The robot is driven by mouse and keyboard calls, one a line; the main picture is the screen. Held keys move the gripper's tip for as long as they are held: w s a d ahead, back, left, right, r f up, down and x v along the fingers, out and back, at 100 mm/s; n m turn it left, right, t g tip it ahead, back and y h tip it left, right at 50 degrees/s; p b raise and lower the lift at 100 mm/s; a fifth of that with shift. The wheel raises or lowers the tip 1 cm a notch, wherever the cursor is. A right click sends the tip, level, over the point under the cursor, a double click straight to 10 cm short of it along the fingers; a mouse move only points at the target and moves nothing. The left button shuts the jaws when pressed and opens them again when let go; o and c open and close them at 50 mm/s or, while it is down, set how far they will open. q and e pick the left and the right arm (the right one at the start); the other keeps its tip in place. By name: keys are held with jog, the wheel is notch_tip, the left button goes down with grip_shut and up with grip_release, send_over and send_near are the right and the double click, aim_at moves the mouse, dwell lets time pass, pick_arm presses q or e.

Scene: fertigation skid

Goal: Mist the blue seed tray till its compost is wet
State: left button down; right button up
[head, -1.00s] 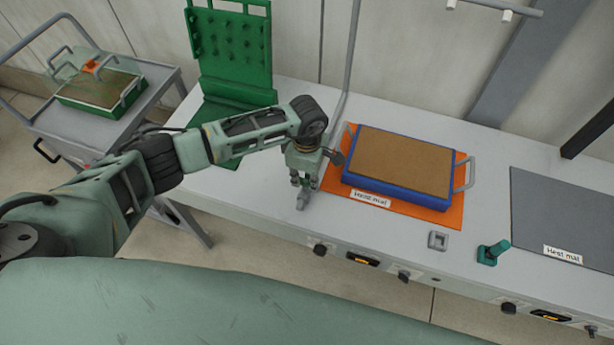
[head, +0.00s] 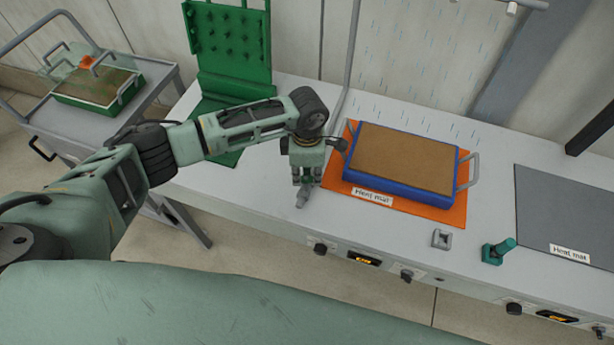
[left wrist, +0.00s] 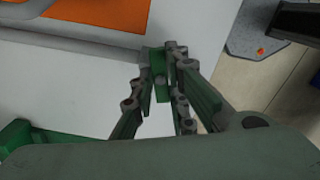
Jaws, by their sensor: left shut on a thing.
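The blue seed tray (head: 354,182) lies flat on an orange heat mat (head: 441,217) on the bench. Its compost (head: 405,158) is an even brown, with no clear dark patch. Thin pale blue streaks of mist fall from above, showing against the wall and the bench behind the tray. My left gripper (head: 304,187) is at the bench's front left of the tray, pointing down and shut on a small green-and-grey valve handle, which its fingers partly hide. In the left wrist view the handle (left wrist: 159,84) shows green between the fingertips. My right gripper is not in view.
A spray nozzle (head: 512,8) hangs on the overhead pipe. A grey heat mat (head: 565,205), a teal lever (head: 498,251) and a grey block (head: 441,239) are at right. A green pegboard rack (head: 232,50) stands behind my left arm. A trolley (head: 75,135) holds a green tray (head: 98,90).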

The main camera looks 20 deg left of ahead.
pick_arm(q)
jog(key=n+b, duration=0.3)
jog(key=n, duration=0.3)
jog(key=shift+w+a+f+b, duration=0.1)
jog(key=shift+w+b, duration=0.05)
jog(key=shift+b, duration=0.2)
jog(key=n+b, duration=0.1)
jog(key=n, duration=0.2)
jog(key=shift+n+b, duration=0.3)
jog(key=shift+n, duration=0.1)
jog(key=shift+n+b, duration=0.45)
jog(key=shift+n, duration=0.65)
jog(key=c, duration=1.7)
grip_release()
